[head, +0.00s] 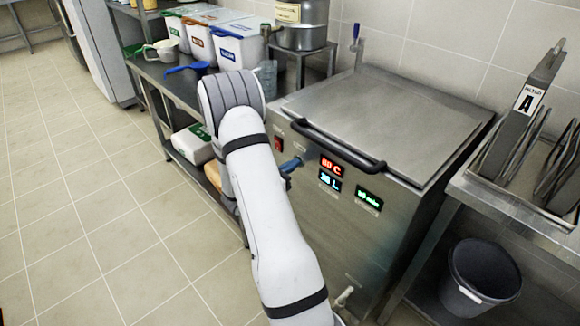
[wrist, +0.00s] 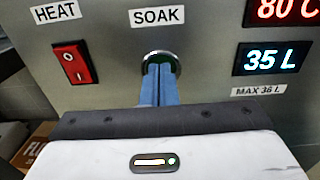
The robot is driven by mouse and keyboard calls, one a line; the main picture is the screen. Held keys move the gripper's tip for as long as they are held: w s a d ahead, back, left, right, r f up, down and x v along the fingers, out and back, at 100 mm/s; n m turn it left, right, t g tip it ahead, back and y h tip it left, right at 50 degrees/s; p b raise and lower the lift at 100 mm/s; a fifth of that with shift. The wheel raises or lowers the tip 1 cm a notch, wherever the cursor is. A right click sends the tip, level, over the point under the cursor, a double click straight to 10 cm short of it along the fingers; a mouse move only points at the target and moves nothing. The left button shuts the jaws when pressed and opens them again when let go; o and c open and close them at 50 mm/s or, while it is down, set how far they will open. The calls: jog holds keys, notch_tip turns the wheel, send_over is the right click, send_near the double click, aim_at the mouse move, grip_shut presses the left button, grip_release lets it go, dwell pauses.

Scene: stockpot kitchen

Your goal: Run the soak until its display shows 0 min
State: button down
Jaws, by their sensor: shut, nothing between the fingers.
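The steel soak tank (head: 400,140) stands at the centre right with its lid down. Its green display (head: 369,197) reads in minutes, but its digits are too blurred to be sure of. The SOAK button (wrist: 160,55) is a round metal-rimmed control under the label SOAK (wrist: 157,17). My gripper (wrist: 160,70) is shut and empty, its blue fingertips together at the button's face and covering most of it. I cannot tell whether they press it. In the head view my gripper (head: 291,164) shows at the tank's front panel, partly behind my arm.
A red HEAT switch (wrist: 74,63) is left of the button. The red display (head: 332,166) reads 80 C; the one below (head: 329,181) reads 35 L. A black lid handle (head: 340,146) juts out above the panel. A grey bin (head: 480,275) stands right; open floor lies left.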

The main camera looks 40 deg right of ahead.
jog(key=shift+d+r, duration=0.2)
jog(key=s+a, duration=0.1)
jog(key=a, duration=1.3)
jog(key=shift+a+f, duration=0.2)
